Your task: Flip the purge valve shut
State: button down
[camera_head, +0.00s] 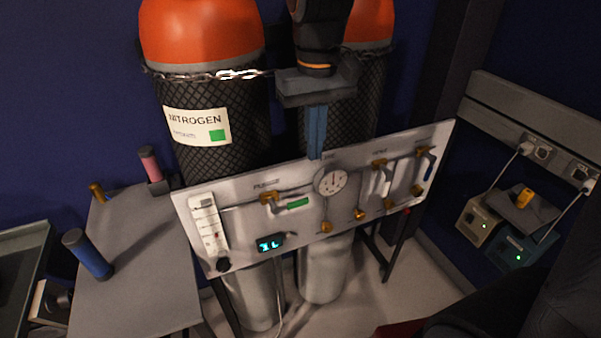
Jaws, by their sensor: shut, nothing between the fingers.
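The panel (240,238) carries a valve under a label that seems to read PURGE. This purge valve (268,198) has a brass body and a green lever (298,203). The lever points right, roughly along the pipe. My gripper (315,155) points down, with its blue-grey fingers shut and empty. Its tips are near the panel's top edge in the picture, above the round gauge (331,182) and up and right of the green lever. It appears apart from the lever. How far the tips are from the panel is hard to tell.
Nitrogen cylinders (200,85) in black mesh stand behind the panel with a chain (225,75). A flow meter (207,228), a lit display (271,243) and more valves (379,165) share the panel. A grey table (135,285) with a blue cylinder (88,254) stands left.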

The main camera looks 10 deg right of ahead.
aim_at(300, 201)
jog(key=a+r, duration=0.2)
jog(key=a, duration=0.1)
jog(key=shift+w+r+n+p, duration=0.15)
jog(key=shift+r+n+p, duration=0.1)
jog(key=shift+n+p, duration=0.1)
jog(key=shift+f, duration=0.1)
notch_tip(300, 201, down, 14)
jog(key=shift+r+p, duration=0.1)
jog(key=shift+p, duration=0.9)
jog(key=shift+d, duration=0.1)
